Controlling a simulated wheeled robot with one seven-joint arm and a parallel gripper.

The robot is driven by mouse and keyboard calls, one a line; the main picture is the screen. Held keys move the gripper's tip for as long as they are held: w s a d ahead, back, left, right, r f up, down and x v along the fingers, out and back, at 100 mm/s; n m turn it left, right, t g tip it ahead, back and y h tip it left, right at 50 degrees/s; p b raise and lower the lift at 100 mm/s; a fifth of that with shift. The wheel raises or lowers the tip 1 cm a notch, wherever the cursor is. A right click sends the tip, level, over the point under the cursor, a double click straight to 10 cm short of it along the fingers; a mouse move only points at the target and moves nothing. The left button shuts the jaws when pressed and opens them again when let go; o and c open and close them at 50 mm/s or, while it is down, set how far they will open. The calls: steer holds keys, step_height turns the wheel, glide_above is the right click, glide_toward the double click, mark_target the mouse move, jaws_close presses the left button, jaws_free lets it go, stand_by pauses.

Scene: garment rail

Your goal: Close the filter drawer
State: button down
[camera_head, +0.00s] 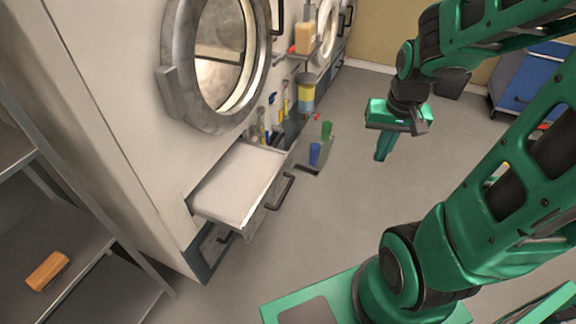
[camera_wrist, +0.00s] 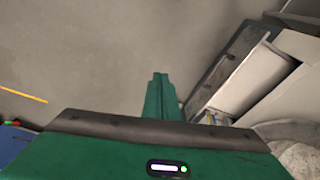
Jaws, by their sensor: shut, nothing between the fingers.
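The filter drawer (camera_head: 237,186) is a flat, light grey drawer pulled out from the front of the washing machine, below its round door. A dark handle (camera_head: 281,191) is on its front end. My gripper (camera_head: 381,155) hangs above the floor to the right of the drawer, pointing down, clear of it and not touching anything. Its fingers are shut and empty. In the wrist view my gripper (camera_wrist: 159,85) shows its closed fingers over grey floor. A light, box-like part with a dark edge lies to the right there; I cannot tell if it is the drawer.
The round door (camera_head: 172,92) of the machine stands above the drawer. A grey shelf (camera_head: 75,235) with an orange block (camera_head: 47,271) is at left. A tray with blue and green items (camera_head: 315,153) sits beyond the drawer. A blue cabinet (camera_head: 533,85) is at far right. The floor between is clear.

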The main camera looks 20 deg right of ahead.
steer(key=w+a+f+t, duration=0.2)
steer(key=w+f, duration=0.6)
steer(key=w, duration=0.3)
steer(key=m+t+y, duration=0.2)
steer(key=t, duration=0.2)
glide_toward(286, 164)
step_height(286, 164, down, 3)
steer(key=d, duration=0.2)
steer(key=shift+w+a+f, duration=0.15)
steer(key=shift+w+a, duration=0.75)
steer(key=shift+a, duration=0.2)
steer(key=shift+w+a, duration=0.35)
steer(key=shift+w, duration=0.1)
